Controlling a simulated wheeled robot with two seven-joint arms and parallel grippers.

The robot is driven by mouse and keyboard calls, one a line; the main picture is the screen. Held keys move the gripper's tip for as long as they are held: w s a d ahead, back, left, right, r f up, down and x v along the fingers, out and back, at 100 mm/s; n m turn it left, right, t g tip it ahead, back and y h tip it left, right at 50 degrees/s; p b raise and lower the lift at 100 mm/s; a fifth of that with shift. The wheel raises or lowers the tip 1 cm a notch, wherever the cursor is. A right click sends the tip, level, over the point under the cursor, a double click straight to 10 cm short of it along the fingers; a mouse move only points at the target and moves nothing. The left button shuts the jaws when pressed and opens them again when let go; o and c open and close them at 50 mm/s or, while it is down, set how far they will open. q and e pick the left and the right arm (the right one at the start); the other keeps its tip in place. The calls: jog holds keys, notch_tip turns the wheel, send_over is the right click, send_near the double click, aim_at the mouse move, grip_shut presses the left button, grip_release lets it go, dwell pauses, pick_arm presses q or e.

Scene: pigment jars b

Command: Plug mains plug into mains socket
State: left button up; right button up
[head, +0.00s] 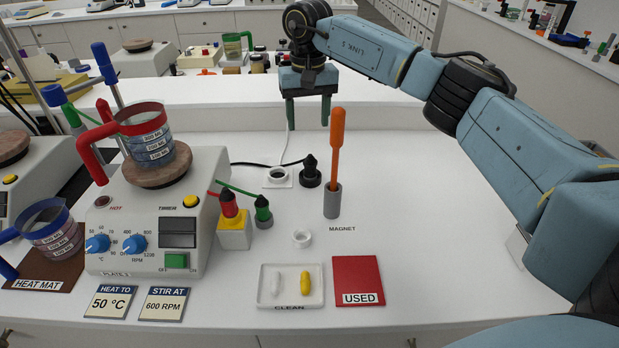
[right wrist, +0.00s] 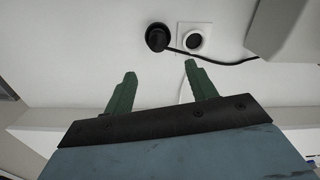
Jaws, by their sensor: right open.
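The black mains plug (head: 311,174) stands upright on the white bench, with a black cable running left from it toward the hotplate. The mains socket (head: 277,177) is a white block with a dark round opening, just left of the plug and apart from it. In the right wrist view the plug (right wrist: 157,38) and the socket (right wrist: 195,39) lie side by side, beyond my fingertips. My right gripper (head: 308,124) is open and empty, above and behind the plug in the head view; its green fingers (right wrist: 160,70) are spread. My left gripper is out of view.
An orange stick stands in a grey holder (head: 332,204) right of the plug. A hotplate (head: 160,235) with a red-handled beaker (head: 150,150) is at left. Red and green connectors (head: 263,212) stand near it. A white tray (head: 291,300) lies in front. The bench at right is clear.

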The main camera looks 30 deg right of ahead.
aim_at(310, 158)
notch_tip(310, 158, down, 7)
jog(key=shift+f, duration=0.2)
jog(key=f, duration=0.5)
jog(key=shift+s+f, duration=0.1)
jog(key=shift+s, duration=0.25)
jog(key=c, duration=1.1)
